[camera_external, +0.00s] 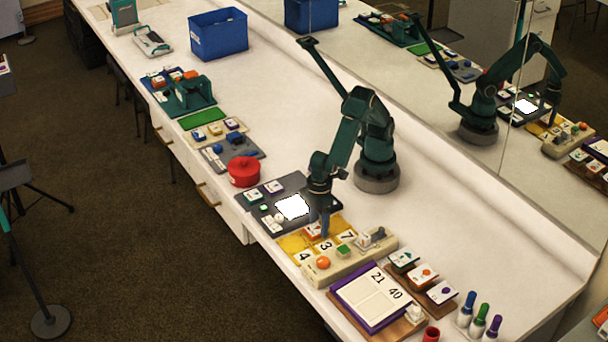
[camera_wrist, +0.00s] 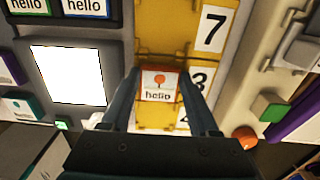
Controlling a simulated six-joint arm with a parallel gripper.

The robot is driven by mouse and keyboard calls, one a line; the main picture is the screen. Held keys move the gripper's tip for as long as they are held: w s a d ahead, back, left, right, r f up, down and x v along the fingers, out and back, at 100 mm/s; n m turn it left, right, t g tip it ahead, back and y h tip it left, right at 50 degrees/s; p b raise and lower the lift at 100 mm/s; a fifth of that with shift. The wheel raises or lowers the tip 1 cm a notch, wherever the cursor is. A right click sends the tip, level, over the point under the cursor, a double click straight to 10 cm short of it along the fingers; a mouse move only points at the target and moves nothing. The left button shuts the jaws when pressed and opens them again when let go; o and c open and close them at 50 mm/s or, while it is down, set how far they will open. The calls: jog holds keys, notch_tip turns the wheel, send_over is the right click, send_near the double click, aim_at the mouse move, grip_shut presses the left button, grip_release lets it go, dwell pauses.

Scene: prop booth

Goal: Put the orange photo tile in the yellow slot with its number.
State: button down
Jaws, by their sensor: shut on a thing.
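The orange photo tile (camera_wrist: 158,84) is orange-edged with a white face, a small orange picture and the word "hello". It also shows in the external view (camera_external: 312,231). My gripper (camera_wrist: 160,78) is shut on it, one finger at each side; it also shows in the external view (camera_external: 323,232). The tile is over the yellow slot board (camera_external: 291,243), lined up with the slot beside the number 3 (camera_external: 326,246). Number 7 (camera_wrist: 213,28) and number 4 (camera_external: 303,256) mark the neighbouring slots. I cannot tell whether the tile touches the slot floor. No number shows on the tile.
A dark grey tray with a bright white panel (camera_wrist: 67,73) and several tiles lies left of the slots. A beige console with an orange button (camera_wrist: 246,138) and a green block (camera_wrist: 270,106) stands to the right.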

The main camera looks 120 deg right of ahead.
jog(key=shift+c, duration=0.3)
grip_release()
jog(key=shift+r, duration=2.6)
